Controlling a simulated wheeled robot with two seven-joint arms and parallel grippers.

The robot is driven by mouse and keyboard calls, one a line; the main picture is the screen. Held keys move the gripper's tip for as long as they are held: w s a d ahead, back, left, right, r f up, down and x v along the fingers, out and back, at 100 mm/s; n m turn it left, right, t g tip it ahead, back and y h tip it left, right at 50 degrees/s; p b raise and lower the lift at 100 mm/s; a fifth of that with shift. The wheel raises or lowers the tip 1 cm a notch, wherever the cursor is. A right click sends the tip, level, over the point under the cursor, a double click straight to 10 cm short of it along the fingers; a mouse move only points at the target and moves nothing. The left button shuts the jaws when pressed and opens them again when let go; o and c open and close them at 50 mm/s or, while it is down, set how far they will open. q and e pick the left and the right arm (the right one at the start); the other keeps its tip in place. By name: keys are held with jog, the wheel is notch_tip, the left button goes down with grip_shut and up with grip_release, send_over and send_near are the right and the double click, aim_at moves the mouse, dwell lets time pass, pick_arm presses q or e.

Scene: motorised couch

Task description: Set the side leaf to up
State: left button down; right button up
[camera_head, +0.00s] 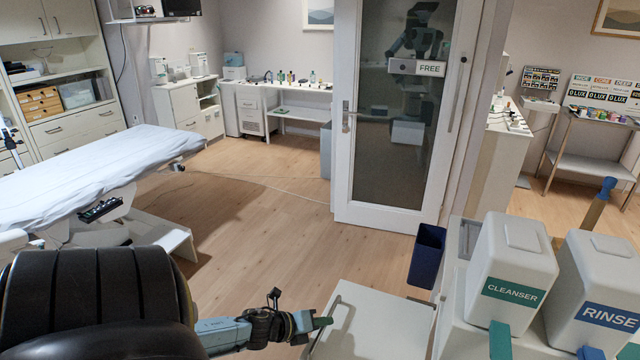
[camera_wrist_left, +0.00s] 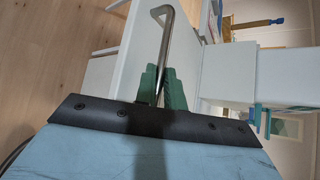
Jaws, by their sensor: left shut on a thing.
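A white panel (camera_head: 378,322), which looks like the side leaf, is at the bottom centre of the head view, beside the white unit with the dispensers. A thin metal bar handle (camera_head: 328,318) runs along its left edge. My left gripper (camera_head: 318,322) comes in from the left and is shut on this handle. In the left wrist view the bent metal handle (camera_wrist_left: 166,45) passes between the green fingertips (camera_wrist_left: 160,88), with white panels around it. I cannot tell the leaf's exact angle. My right gripper is not in view.
A cleanser dispenser (camera_head: 512,265) and a rinse dispenser (camera_head: 597,285) stand at the right. A dark blue bin (camera_head: 427,256) is behind the leaf. A couch with a white sheet (camera_head: 90,165) is at the left. Wooden floor (camera_head: 265,235) is open in the middle, before a glass door (camera_head: 395,120).

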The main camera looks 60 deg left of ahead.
pick_arm(q)
jog(key=shift+w+d+r, duration=0.35)
jog(key=shift+d+r, duration=0.05)
jog(key=shift+d, duration=0.05)
jog(key=c, duration=1.5)
grip_release()
jog(key=shift+d, duration=0.15)
jog(key=shift+a, duration=0.2)
jog(key=shift+s, duration=0.15)
jog(key=shift+s+r, duration=0.1)
jog(key=shift+s, duration=0.25)
jog(key=v, duration=1.2)
jog(key=shift+s+a+r+p, duration=0.1)
jog(key=shift+s+p, duration=0.15)
jog(key=shift+p, duration=0.1)
